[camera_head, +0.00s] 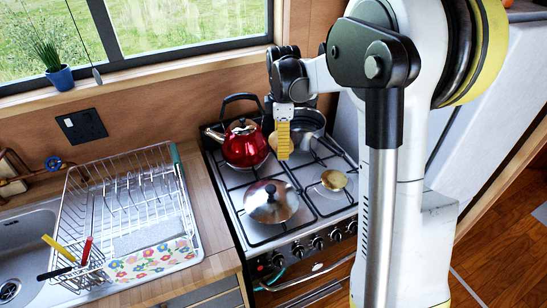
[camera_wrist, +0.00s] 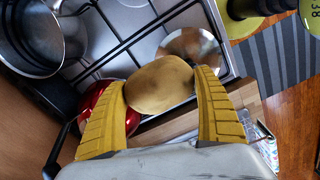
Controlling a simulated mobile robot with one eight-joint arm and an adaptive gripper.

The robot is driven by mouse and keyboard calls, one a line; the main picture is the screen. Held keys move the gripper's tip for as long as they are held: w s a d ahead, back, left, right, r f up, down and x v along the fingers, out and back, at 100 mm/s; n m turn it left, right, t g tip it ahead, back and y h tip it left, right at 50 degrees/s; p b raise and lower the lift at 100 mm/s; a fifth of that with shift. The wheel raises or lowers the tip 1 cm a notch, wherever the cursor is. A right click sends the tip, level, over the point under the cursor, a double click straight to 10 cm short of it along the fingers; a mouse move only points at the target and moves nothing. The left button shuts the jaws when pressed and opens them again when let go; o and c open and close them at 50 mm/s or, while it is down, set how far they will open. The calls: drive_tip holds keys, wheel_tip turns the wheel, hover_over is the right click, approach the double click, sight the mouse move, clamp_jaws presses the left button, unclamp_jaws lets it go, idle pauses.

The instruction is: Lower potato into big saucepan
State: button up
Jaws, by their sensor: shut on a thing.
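The potato (camera_wrist: 160,86) is brown and rounded, held between the two yellow fingers of my gripper (camera_wrist: 162,88) in the wrist view. The big saucepan (camera_head: 314,118) is grey metal and stands at the back right of the stove, partly hidden by my gripper and arm. In the wrist view the saucepan (camera_wrist: 28,45) is at the upper left, open and cut off by the frame edge, with the potato apart from it.
A red kettle (camera_head: 243,150) stands at the back left of the stove, close to my gripper. A metal lid (camera_head: 271,203) lies at the front left. A small golden round thing (camera_head: 334,180) is at the front right. A dish rack (camera_head: 135,205) stands left of the stove.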

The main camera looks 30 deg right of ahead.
drive_tip(key=w+d+p, duration=0.1)
drive_tip(key=w+d, duration=0.8)
drive_tip(key=shift+d+r, duration=0.2)
drive_tip(key=shift+d, duration=0.1)
drive_tip(key=w+d+p, duration=0.1)
drive_tip(key=w+d, duration=0.2)
drive_tip(key=w+d+f+p, duration=0.1)
drive_tip(key=w+d+p, duration=0.1)
drive_tip(key=w+d, duration=0.1)
drive_tip(key=w+d+p, duration=0.2)
drive_tip(key=w+d, duration=0.1)
drive_tip(key=shift+w+d+f, duration=0.1)
drive_tip(key=shift+d+f, duration=0.15)
drive_tip(key=shift+w+d+f+p, duration=0.2)
drive_tip(key=shift+w+d+p, duration=0.25)
drive_tip(key=shift+p, duration=0.2)
drive_tip(key=shift+d+f, duration=0.1)
drive_tip(key=shift+f, duration=0.1)
drive_tip(key=shift+f+b, duration=2.5)
drive_tip(key=shift+f, duration=2)
drive_tip(key=shift+f+b, duration=1.45)
drive_tip(key=shift+f, duration=1.1)
